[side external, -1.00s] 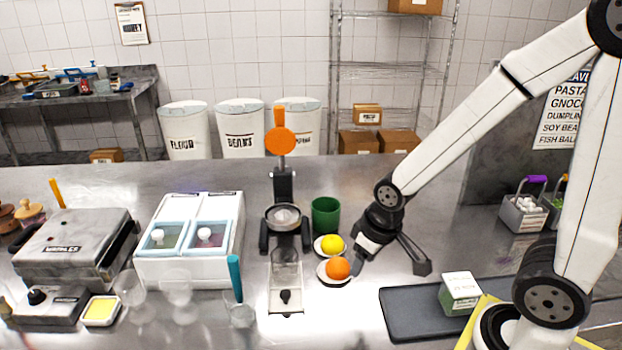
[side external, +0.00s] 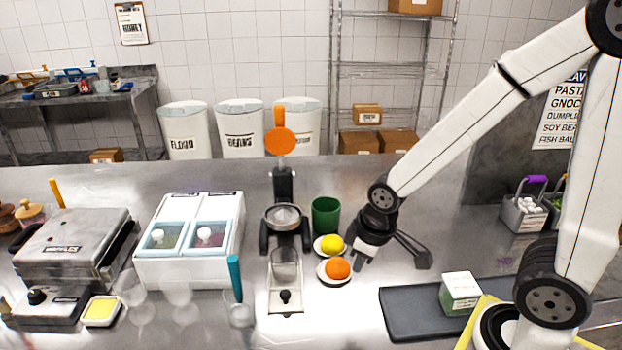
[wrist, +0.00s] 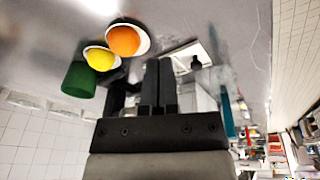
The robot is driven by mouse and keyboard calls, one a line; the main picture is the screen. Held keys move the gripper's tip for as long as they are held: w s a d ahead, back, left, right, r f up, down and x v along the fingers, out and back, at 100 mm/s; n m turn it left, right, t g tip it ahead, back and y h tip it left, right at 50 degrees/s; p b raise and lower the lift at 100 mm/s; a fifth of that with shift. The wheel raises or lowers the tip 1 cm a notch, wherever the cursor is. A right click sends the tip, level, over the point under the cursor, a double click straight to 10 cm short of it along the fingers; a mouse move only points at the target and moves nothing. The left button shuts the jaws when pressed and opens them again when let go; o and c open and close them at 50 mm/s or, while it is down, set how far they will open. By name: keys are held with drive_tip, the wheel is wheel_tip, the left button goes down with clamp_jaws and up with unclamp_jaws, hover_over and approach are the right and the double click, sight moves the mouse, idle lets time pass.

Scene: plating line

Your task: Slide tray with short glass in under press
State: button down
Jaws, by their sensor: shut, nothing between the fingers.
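The press (side external: 284,187) stands mid-counter, with an orange lever raised and a round strainer at its middle. The tray (side external: 272,304) lies in front of its base, a dark knob (side external: 285,297) at its near end. The clear short glass (side external: 286,262) stands toward the tray's press end, just below the strainer in the picture; its exact depth under the press is hard to tell. The wrist view shows the tray (wrist: 182,53) and its knob (wrist: 196,63). My gripper (side external: 359,264) is shut and empty, right of the tray beyond the orange. Its fingers (wrist: 158,62) show together in the wrist view.
An orange (side external: 338,267) and a lemon (side external: 332,244) sit on small dishes between my gripper and the tray. A green cup (side external: 326,215) stands behind them. A white container (side external: 187,270) and clear glasses are left. A dark mat (side external: 408,318) with a box lies right.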

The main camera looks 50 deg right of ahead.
drive_tip(key=w+a+r+n, duration=0.1)
drive_tip(key=a+n, duration=0.5)
drive_tip(key=n, duration=0.8)
drive_tip(key=w+a+r+n+h, duration=0.1)
drive_tip(key=a+n, duration=0.4)
drive_tip(key=n, duration=1)
drive_tip(key=shift+a+t, duration=0.35)
drive_tip(key=shift+t, duration=0.05)
approach(289, 307)
drive_tip(key=shift+s+a+f, duration=0.1)
drive_tip(key=shift+s+f, duration=0.3)
drive_tip(key=shift+f, duration=0.3)
drive_tip(key=shift+s+a+f, duration=0.15)
drive_tip(key=shift+s+f, duration=0.2)
drive_tip(key=shift+f, duration=0.35)
drive_tip(key=shift+s+a+f, duration=0.1)
drive_tip(key=shift+s+f, duration=0.3)
drive_tip(key=shift+f, duration=0.25)
drive_tip(key=shift+w+d+f, duration=0.1)
drive_tip(key=shift+w+d, duration=0.1)
drive_tip(key=shift+w, duration=0.4)
drive_tip(key=shift+w+d+f, duration=0.1)
drive_tip(key=shift+w+d, duration=0.1)
drive_tip(key=shift+w, duration=0.45)
drive_tip(key=shift+w+d+f, duration=0.1)
drive_tip(key=shift+w+d, duration=0.1)
drive_tip(key=shift+w, duration=0.4)
